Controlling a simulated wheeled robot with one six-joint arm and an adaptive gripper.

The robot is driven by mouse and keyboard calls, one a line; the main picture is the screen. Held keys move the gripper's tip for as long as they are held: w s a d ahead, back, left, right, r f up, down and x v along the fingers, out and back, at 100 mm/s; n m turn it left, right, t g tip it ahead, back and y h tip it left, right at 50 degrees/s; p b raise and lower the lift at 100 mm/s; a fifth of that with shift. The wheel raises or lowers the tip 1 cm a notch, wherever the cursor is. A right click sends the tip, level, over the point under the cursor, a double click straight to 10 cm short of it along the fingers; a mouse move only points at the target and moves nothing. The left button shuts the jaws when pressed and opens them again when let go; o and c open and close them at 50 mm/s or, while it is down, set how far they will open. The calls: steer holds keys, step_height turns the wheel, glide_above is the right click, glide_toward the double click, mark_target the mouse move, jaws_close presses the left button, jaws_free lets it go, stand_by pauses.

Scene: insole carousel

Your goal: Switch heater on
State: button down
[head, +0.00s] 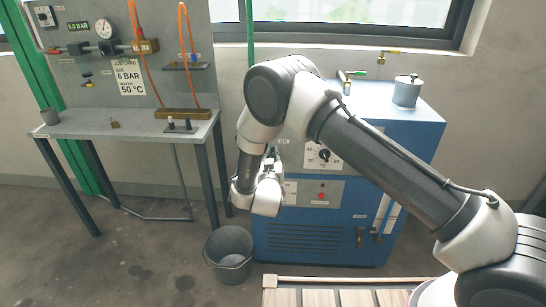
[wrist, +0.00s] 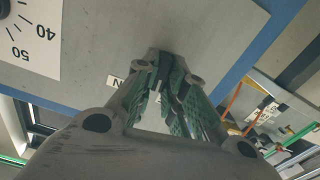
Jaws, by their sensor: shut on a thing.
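The heater is the blue cabinet (head: 335,250) with a grey control panel (head: 345,150). A white-faced dial with a dark knob (head: 323,155) is on the panel, and part of its scale (wrist: 30,40) shows in the wrist view, marked 40 and 50. My gripper (head: 273,157) is at the panel's left part, left of the dial. In the wrist view my gripper (wrist: 165,66) has its fingertips together at the panel, shut on a small dark switch part (wrist: 165,58). The fingers hide most of it. A small label (wrist: 115,81) is partly covered beside them.
A red lamp (head: 321,196) is on the lower panel. A grey pot (head: 407,91) stands on the cabinet. A bucket (head: 229,253) is on the floor at its left. A workbench (head: 90,124) with gauges and orange hoses stands farther left. A slatted surface (head: 340,281) is in front.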

steer(key=m, duration=1)
steer(key=shift+d, duration=0.2)
steer(key=shift+m, duration=0.4)
steer(key=c, duration=1.5)
jaws_free()
steer(key=s, duration=1.2)
steer(key=shift+a, duration=0.2)
